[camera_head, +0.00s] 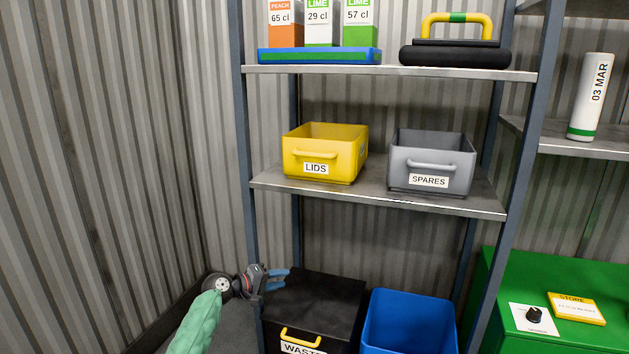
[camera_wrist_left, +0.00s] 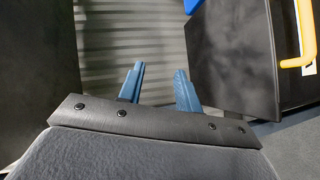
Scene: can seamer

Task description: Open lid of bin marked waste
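The black waste bin (camera_head: 315,300) stands at the bottom of the shelving, with its flat black lid down. A yellow handle (camera_head: 301,337) and a white WASTE label (camera_head: 303,348) are on its front, the label partly cut off by the picture's edge. In the left wrist view the bin's dark lid (camera_wrist_left: 232,62) and yellow handle (camera_wrist_left: 302,38) show at the right. My left gripper (camera_head: 284,278) is at the left edge of the bin, beside the shelf post. Its blue fingers (camera_wrist_left: 160,82) are apart with nothing between them. My right gripper is not in view.
An open blue bin (camera_head: 410,318) stands right of the waste bin. The shelf post (camera_head: 250,190) rises beside my left gripper. Yellow LIDS (camera_head: 325,152) and grey SPARES (camera_head: 431,160) boxes sit on the shelf above. A green cabinet (camera_head: 540,285) is at the right.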

